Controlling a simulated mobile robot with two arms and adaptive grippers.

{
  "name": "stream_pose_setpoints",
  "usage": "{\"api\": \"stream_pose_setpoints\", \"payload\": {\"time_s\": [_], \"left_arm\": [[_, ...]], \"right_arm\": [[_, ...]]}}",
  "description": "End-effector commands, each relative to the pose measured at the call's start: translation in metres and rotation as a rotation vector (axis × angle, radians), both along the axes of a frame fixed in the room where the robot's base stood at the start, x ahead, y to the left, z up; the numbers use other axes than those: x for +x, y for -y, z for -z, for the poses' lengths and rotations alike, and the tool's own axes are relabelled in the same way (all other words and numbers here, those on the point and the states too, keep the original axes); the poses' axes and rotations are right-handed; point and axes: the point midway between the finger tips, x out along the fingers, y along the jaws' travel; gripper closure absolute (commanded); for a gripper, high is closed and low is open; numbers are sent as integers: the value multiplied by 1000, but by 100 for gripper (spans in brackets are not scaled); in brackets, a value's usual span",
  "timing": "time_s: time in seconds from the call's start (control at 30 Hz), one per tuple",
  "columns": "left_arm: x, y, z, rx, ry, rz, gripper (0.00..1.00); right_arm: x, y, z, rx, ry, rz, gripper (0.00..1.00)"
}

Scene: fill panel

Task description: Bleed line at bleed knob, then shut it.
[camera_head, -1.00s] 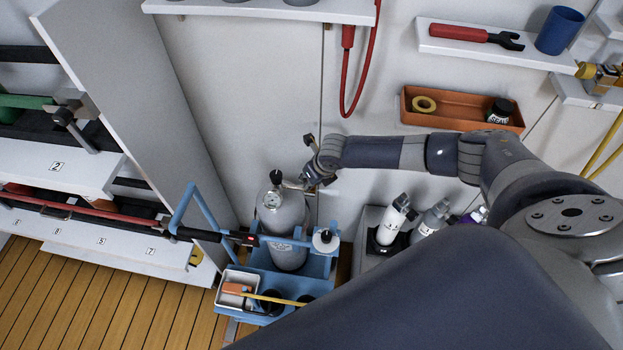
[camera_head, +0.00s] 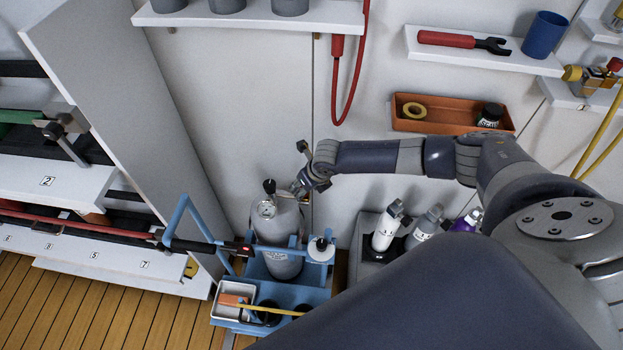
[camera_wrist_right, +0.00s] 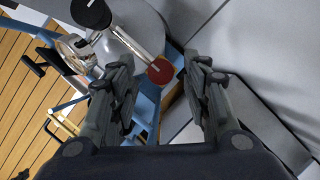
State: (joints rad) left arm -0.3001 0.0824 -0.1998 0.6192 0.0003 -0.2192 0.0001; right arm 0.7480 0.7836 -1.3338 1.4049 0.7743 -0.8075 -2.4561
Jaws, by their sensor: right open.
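A grey gas cylinder (camera_head: 278,255) stands upright in a blue carrier, with a round gauge (camera_head: 266,209) and a black knob (camera_head: 269,186) at its top. My right gripper (camera_head: 299,187) is beside the cylinder's top, on its right. In the right wrist view my right gripper (camera_wrist_right: 160,66) is open and empty. A dark red round knob (camera_wrist_right: 160,71) at the end of a metal tube shows between its fingers, nearer the left one; I cannot tell whether they touch. The black knob (camera_wrist_right: 91,13) shows at the upper left. No label marks the bleed knob. My left gripper is not in view.
The blue carrier (camera_head: 186,215) has a raised handle and a white tray (camera_head: 232,289). Several bottles (camera_head: 386,229) stand on a grey block to the right. The wall is close behind the cylinder. An orange tray (camera_head: 450,126) and a shelf (camera_head: 480,52) are above my right arm.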

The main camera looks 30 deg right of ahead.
Motion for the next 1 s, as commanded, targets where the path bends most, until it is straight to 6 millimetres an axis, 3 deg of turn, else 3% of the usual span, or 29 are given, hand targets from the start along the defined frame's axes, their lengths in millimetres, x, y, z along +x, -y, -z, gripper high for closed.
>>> {"api": "stream_pose_setpoints", "payload": {"time_s": [0.5, 0.7, 1.0], "left_arm": [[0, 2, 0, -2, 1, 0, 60], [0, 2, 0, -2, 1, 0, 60], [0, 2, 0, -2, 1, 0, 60]], "right_arm": [[-33, 6, -82, -2, 2, 1, 56], [-40, 7, -96, -2, -1, 2, 56], [-41, 6, -98, -2, -1, 2, 56]]}}
